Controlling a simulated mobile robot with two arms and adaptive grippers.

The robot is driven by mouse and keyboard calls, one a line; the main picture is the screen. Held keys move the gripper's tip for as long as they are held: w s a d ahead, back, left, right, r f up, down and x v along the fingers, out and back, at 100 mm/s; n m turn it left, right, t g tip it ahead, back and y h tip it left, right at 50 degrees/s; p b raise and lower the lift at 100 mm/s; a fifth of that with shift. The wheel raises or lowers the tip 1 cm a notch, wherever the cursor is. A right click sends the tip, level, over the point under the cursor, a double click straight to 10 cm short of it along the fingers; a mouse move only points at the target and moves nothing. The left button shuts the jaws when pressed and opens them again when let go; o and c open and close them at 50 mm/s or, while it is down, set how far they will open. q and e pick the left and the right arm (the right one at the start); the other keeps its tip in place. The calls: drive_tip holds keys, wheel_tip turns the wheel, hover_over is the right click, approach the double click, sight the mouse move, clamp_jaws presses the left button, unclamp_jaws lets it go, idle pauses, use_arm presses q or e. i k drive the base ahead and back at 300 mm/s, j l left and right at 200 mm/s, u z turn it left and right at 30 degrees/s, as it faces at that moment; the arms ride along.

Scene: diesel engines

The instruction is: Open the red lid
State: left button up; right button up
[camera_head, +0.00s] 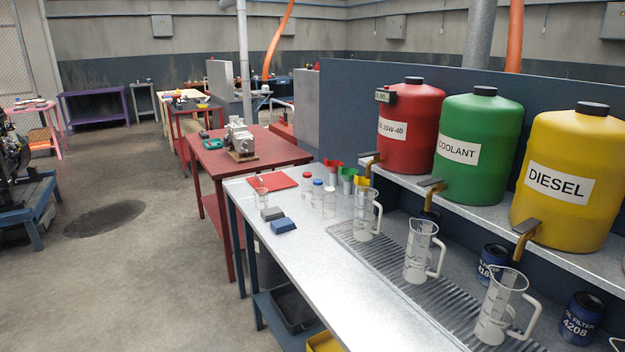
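A small clear jar (307,191) with a red lid (307,176) stands on the metal workbench (300,262), near its far end. The lid appears to sit on top of the jar. Beside it is a similar jar (317,198) with a blue lid (317,183). Neither of my grippers is in view.
Clear measuring jugs (420,252) stand on the drain grate (392,285). Colored funnels (347,178) are behind the jars. A red mat (272,182) and grey and blue blocks (284,225) lie nearby. Red, green and yellow tanks (480,142) stand on a shelf. The front of the bench is clear.

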sight(276, 181)
drive_tip(key=i+j+z, duration=0.6)
drive_tip(key=z, duration=0.25)
drive_tip(key=i+j, duration=0.15)
drive_tip(key=j, duration=0.2)
drive_tip(key=i+j+z, duration=0.15)
drive_tip(key=j, duration=0.25)
drive_tip(key=i+j, duration=0.2)
drive_tip(key=j, duration=0.15)
drive_tip(key=i+j+z, duration=0.1)
drive_tip(key=j, duration=0.3)
drive_tip(key=i+j, duration=0.15)
drive_tip(key=j, duration=0.25)
drive_tip(key=i+j+z, duration=0.15)
drive_tip(key=j, duration=0.25)
drive_tip(key=i+j, duration=0.1)
drive_tip(key=j, duration=0.3)
